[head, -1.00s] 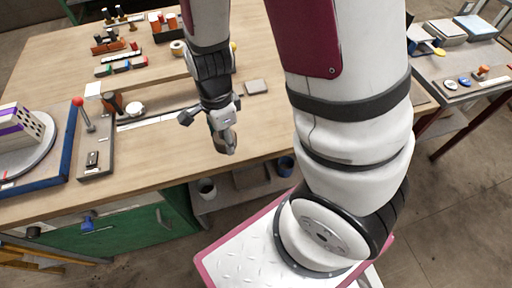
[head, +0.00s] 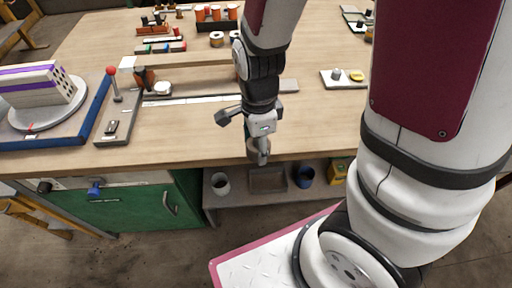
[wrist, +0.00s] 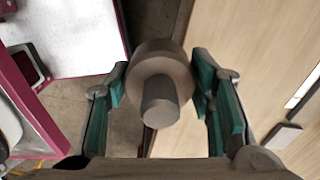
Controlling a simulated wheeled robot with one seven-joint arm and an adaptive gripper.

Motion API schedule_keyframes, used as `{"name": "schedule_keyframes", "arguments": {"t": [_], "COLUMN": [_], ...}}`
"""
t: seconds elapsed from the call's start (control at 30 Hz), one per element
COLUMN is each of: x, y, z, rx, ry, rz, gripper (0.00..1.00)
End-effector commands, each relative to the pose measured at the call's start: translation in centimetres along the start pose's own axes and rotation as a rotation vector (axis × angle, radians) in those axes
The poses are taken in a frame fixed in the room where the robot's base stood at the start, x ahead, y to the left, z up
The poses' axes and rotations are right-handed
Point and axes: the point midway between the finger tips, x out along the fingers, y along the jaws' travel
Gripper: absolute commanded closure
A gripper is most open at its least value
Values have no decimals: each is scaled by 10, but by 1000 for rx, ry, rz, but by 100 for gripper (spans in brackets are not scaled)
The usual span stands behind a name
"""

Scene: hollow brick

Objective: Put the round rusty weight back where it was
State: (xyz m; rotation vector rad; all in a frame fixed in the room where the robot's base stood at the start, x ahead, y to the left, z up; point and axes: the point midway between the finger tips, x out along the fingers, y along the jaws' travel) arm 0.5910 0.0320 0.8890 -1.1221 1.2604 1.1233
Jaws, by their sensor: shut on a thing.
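The round rusty weight (wrist: 172,65) is a brown-grey disc with a short knob facing the camera in the wrist view. My gripper (wrist: 160,82) is shut on it, with one teal-padded finger on each side. In the head view my gripper (head: 260,153) hangs at the front edge of the wooden workbench (head: 200,145). The weight shows there only as a small brownish patch, partly hidden by the fingers. The wrist view shows the bench edge running behind the weight, with floor to the left.
A light board (head: 330,86) with a small grey weight and a yellow disc lies right of my arm. A red-knobbed lever (head: 112,80) stands left. Below, a shelf holds a tray (head: 268,189) and a blue cup (head: 304,178).

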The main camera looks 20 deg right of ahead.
Motion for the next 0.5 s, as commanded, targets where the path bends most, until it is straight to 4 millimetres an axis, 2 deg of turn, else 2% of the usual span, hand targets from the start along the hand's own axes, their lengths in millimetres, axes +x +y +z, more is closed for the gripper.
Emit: {"name": "schedule_keyframes", "arguments": {"t": [0.17,0.5], "x": [2,7], "y": [-14,-73], "z": [-2,-9], "rx": [4,4], "ry": [1,2], "rz": [-3,-3], "gripper": [100,100]}}
